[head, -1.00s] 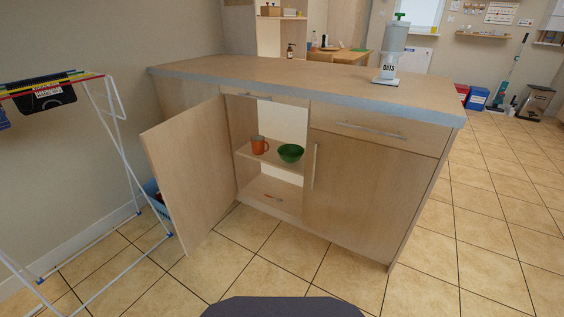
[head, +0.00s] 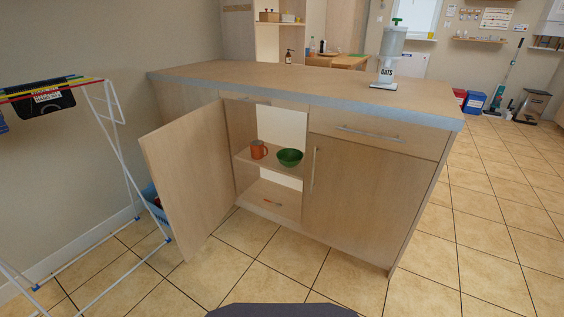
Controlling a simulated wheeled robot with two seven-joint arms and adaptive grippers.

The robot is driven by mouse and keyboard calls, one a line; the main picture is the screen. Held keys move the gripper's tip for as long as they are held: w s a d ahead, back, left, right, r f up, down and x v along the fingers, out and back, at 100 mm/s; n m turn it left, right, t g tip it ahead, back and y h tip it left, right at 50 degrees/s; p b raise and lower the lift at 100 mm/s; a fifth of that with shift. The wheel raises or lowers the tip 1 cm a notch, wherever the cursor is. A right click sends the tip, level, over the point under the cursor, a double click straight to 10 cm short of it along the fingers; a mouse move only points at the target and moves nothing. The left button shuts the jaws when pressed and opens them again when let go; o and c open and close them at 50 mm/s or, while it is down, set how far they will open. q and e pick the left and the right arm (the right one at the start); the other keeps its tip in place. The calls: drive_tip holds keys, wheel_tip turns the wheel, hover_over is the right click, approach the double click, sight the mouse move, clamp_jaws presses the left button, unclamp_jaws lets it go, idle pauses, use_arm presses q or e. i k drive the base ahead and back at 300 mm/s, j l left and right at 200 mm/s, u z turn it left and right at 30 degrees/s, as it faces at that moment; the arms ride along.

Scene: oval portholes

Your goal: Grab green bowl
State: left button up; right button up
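The green bowl (head: 290,157) sits upright on the middle shelf (head: 270,164) inside the open cabinet of the kitchen island. It is near the right side of the opening. An orange mug (head: 258,149) stands on the same shelf to the left of the bowl, a little apart from it. Neither of my grippers shows in the head view.
The left cabinet door (head: 190,178) stands open toward me, and the right door (head: 352,198) is shut. A drying rack (head: 125,165) stands at the left. An oats dispenser (head: 388,60) is on the countertop (head: 290,86). The tiled floor in front is clear.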

sight(289, 157)
drive_tip(key=i+z, duration=0.35)
drive_tip(key=i, duration=1.25)
